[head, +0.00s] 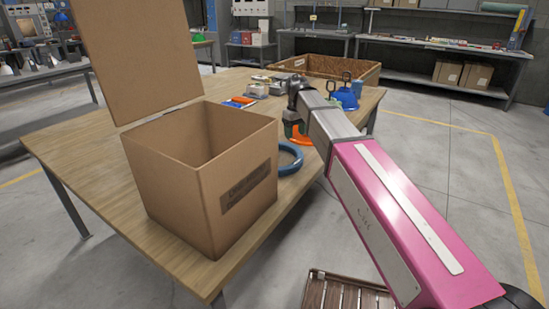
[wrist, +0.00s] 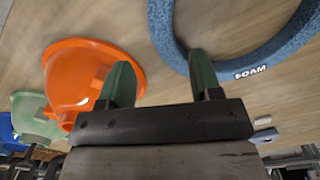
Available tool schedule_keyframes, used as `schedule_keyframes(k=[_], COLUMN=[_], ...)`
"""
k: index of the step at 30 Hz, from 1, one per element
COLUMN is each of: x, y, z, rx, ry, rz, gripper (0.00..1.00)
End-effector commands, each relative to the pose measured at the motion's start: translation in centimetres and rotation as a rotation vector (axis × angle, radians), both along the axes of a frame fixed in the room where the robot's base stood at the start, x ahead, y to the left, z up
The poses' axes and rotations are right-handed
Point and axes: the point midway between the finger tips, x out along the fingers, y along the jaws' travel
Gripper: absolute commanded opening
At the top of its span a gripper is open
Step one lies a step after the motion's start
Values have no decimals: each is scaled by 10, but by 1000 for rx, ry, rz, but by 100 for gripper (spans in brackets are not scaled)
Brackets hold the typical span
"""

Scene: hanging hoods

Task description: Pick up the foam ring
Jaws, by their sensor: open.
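The foam ring (head: 298,160) is a blue ring on the wooden table, partly hidden behind the right side of the cardboard box in the head view. In the wrist view the foam ring (wrist: 276,52) fills the upper right, speckled blue with a white FOAM label, and is cut off by the frame edge. My gripper (wrist: 161,82) is open with two green fingers apart and nothing between them. Its right finger overlaps the ring's near edge in the picture; I cannot tell if they touch. In the head view my gripper (head: 291,128) is over the table just beyond the ring.
An open cardboard box (head: 212,200) stands at the table's near side, its flap raised. An orange hood-shaped piece (wrist: 85,72) lies left of my fingers, with a green one (wrist: 35,112) beyond. A shallow wooden tray (head: 325,66) is at the far edge. The table's left is clear.

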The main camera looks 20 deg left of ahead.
Motion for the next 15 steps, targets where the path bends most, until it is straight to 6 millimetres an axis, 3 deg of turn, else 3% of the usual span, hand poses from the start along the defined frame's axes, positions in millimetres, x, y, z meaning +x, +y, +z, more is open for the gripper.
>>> schedule_keyframes(k=[3, 10, 15], x=[0, -2, -5], y=[0, -1, -2], z=[-16, -27, -49], rx=[-1, 0, 0], ry=[1, 0, 1], rz=[0, 0, 0], gripper=[58, 58, 58])
